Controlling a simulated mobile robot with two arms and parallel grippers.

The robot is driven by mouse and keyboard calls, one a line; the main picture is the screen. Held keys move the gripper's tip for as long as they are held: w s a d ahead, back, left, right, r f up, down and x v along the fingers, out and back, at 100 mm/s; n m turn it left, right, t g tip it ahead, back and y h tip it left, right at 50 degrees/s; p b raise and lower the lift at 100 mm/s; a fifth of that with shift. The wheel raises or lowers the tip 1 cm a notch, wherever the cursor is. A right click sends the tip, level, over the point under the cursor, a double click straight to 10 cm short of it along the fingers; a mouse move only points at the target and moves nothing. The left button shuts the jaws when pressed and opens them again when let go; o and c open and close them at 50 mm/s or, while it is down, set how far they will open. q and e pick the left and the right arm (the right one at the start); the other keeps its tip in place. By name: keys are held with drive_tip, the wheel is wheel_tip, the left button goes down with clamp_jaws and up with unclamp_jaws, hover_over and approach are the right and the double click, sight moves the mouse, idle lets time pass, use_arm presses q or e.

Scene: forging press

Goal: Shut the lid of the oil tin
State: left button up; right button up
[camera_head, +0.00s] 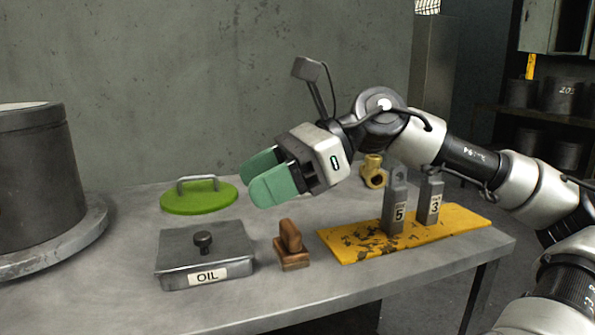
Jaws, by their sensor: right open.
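The oil tin (176,284) is a low grey metal box with a white OIL label on its front, on the near left part of the table. Its flat grey lid (175,246) with a dark round knob (203,240) lies on top and looks level and closed. No gap shows from here. My right gripper (262,180) has green fingers. It is open and empty, above the table, up and to the right of the tin, and touches nothing. My left gripper is not in view.
A green disc (200,200) with a handle lies behind the tin. A wooden block (291,247) stands just right of it. A yellow plate (440,232) carries grey weights marked 5 (397,210) and 3 (431,200). A brass fitting (373,172) is behind. A large dark cylinder (36,175) stands left.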

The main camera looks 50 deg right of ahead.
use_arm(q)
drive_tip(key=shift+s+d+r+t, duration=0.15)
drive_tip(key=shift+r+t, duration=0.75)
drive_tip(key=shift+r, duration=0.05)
use_arm(e)
drive_tip(key=s+r, duration=0.1)
drive_tip(key=s+d, duration=0.1)
drive_tip(key=s+r, duration=0.1)
drive_tip(key=s, duration=0.1)
drive_tip(key=shift+d+r, duration=0.3)
drive_tip(key=shift+d, duration=0.1)
drive_tip(key=shift+w, duration=0.1)
